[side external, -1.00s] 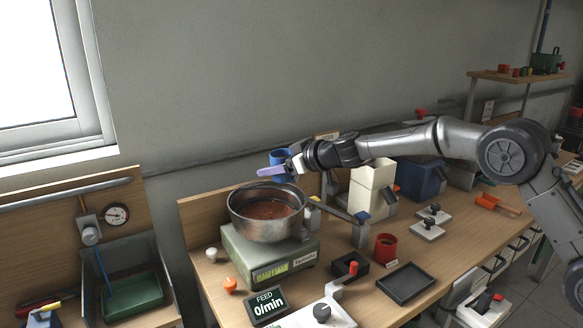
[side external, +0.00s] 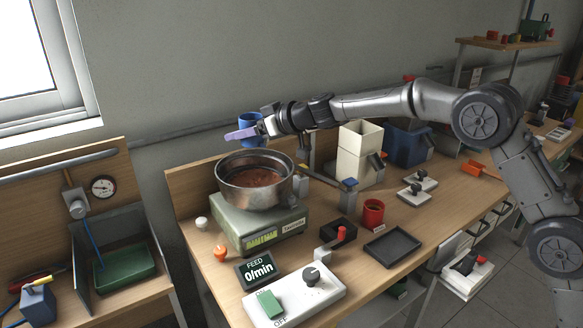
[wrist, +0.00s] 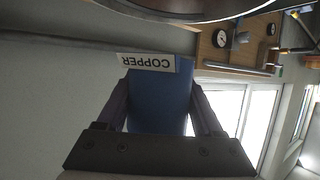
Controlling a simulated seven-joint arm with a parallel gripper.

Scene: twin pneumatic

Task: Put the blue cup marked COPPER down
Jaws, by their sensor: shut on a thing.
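My gripper (side external: 250,130) is shut on the blue cup (side external: 250,120), one finger on each side. The cup is held in the air above and behind the steel bowl (side external: 235,190), close to the grey wall, and looks about upright. In the wrist view the cup (wrist: 160,100) fills the space between the fingers. Its white label (wrist: 146,63) reads COPPER, upside down in that picture.
The bowl holds reddish-brown material and sits on a green scale (side external: 258,232). A red cup (side external: 373,213), a black tray (side external: 392,246), cream bins (side external: 352,155) and a blue bin (side external: 405,146) stand to the right.

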